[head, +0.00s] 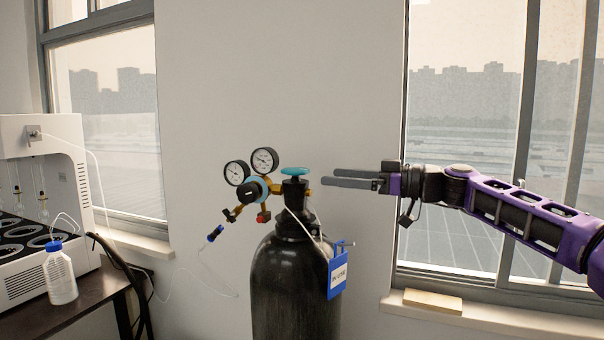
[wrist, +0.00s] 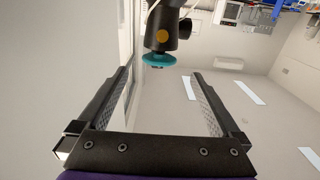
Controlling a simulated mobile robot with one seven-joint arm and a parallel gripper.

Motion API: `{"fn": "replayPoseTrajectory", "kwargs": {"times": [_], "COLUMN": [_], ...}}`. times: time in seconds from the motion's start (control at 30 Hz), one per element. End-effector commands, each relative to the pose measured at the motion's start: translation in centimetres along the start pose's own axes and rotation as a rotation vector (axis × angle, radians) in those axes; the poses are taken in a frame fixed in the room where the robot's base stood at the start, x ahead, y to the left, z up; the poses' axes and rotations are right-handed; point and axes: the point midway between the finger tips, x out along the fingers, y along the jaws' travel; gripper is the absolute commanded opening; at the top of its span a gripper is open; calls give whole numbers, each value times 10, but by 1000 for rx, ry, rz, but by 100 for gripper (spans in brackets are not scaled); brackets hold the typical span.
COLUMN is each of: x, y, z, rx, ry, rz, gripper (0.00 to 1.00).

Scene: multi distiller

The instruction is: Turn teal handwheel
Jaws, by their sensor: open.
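The teal handwheel (head: 294,170) sits on top of the valve of a black gas cylinder (head: 290,285) in the head view. In the wrist view the teal handwheel (wrist: 159,60) shows beyond the fingertips, between their lines, with the black valve body above it in the picture. My gripper (head: 345,179) comes in from the right, level with the valve, its fingers pointing left toward it. In the wrist view my gripper (wrist: 163,72) is open with nothing between the fingers. The fingers appear short of the handwheel, not touching it.
Two round gauges (head: 250,167) and a brass regulator stand left of the valve. A blue tag (head: 337,274) hangs on the cylinder's right. A white machine (head: 40,210) and a blue-capped bottle (head: 60,273) stand on a table at left. Windows flank the wall.

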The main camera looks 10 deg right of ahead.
Motion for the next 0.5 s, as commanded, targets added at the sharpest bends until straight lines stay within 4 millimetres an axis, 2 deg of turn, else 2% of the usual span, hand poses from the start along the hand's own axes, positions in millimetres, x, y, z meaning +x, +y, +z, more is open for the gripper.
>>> {"fn": "replayPoseTrajectory", "kwargs": {"times": [0.03, 0.2, 0.33, 0.5], "x": [13, 48, 69, 84], "y": [-1, -1, 0, 0], "z": [-1, -1, 0, 0], "rx": [0, 0, 0, 0], "ry": [-2, -2, -2, -1], "rz": [-5, -4, -2, 0], "gripper": [100, 100, 100, 100]}}
